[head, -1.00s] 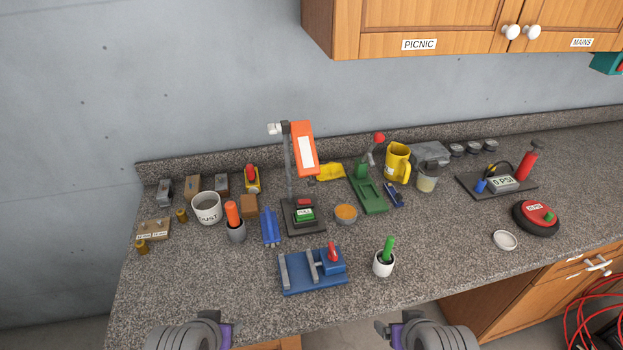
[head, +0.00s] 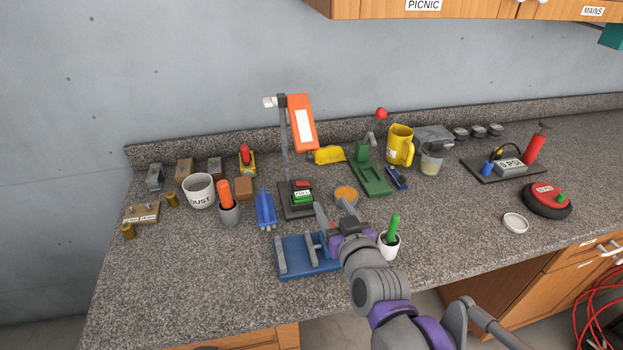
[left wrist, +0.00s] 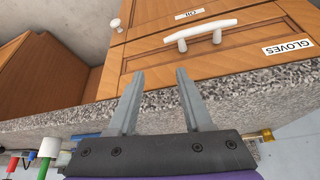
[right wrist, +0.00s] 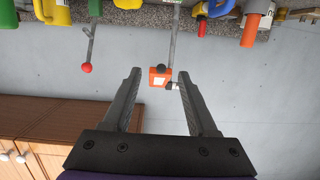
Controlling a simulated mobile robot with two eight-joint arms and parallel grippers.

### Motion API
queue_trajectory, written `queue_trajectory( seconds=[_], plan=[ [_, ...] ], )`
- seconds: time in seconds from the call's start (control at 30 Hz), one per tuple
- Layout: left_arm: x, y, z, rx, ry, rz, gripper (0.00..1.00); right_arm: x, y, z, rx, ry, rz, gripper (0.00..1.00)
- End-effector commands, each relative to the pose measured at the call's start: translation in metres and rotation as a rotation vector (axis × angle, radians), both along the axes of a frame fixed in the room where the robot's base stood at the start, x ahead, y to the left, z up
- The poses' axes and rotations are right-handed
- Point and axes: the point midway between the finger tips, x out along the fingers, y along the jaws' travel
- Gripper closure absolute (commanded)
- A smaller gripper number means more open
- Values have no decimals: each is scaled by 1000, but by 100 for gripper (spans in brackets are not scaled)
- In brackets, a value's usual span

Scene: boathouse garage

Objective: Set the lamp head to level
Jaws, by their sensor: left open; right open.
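The lamp has an orange head (head: 302,122) with a white panel, steeply tilted, on a grey post (head: 284,150). A white knob (head: 270,102) sits at the top joint. Its dark base (head: 297,209) carries a green label. My right gripper (head: 342,210) is open and empty above the counter, in front of and below the lamp head. In the right wrist view, the lamp head (right wrist: 159,79) shows upside down between the open fingers, some way beyond them. My left gripper (left wrist: 157,75) is open and empty in the left wrist view, facing the drawers; the head view does not show it.
A blue vise-like fixture (head: 300,258) and a white cup with a green handle (head: 390,242) lie close to my right arm. A yellow mug (head: 400,146), green tool (head: 370,175) and white dust cup (head: 199,190) stand around the lamp. The counter's front left is clear.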

Motion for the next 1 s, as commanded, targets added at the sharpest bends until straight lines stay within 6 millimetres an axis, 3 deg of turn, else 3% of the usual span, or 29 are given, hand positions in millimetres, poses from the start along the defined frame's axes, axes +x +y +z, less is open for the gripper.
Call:
queue_trajectory(
  seconds=[0.03, 0.2, 0.37, 0.8, 1.0],
  plan=[
    [-2, 0, -11, 0, 5, 0, 50, 10, 9, 0, 14, -54, -1, 41],
    [-3, 0, -18, 0, 7, 0, 50, 27, 20, 17, 38, -168, -20, 41],
    [-3, 0, -16, 0, 7, 0, 50, 41, 23, 21, 39, -179, -23, 41],
    [-2, 0, -12, 0, 5, 0, 50, 115, 39, 22, 37, -177, -24, 41],
    [-2, 0, -11, 0, 5, 0, 50, 130, 43, 21, 39, -177, -24, 41]
  ],
)
